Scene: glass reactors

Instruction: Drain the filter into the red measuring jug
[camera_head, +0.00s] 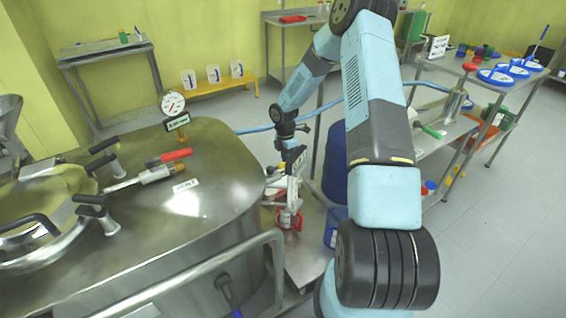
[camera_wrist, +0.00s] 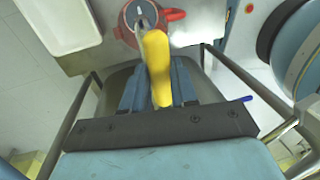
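The red measuring jug (camera_head: 290,218) is low beside the steel vessel in the head view, partly hidden by my arm's end. In the wrist view a red rim and handle (camera_wrist: 173,15) show at the top, beneath a metal outlet. A yellow lever handle (camera_wrist: 157,65) runs from that outlet towards my gripper (camera_wrist: 158,82). Its blue fingers lie close along both sides of the lever and appear shut on it. The filter body is not clear to me, and no liquid flow can be made out.
A large steel vessel (camera_head: 225,165) with a rail fills the left. A white tray (camera_wrist: 65,20) lies left of the jug in the wrist view. A blue drum (camera_head: 335,165) stands behind my arm. A bench with blue lids (camera_head: 497,77) is at the right, with clear floor before it.

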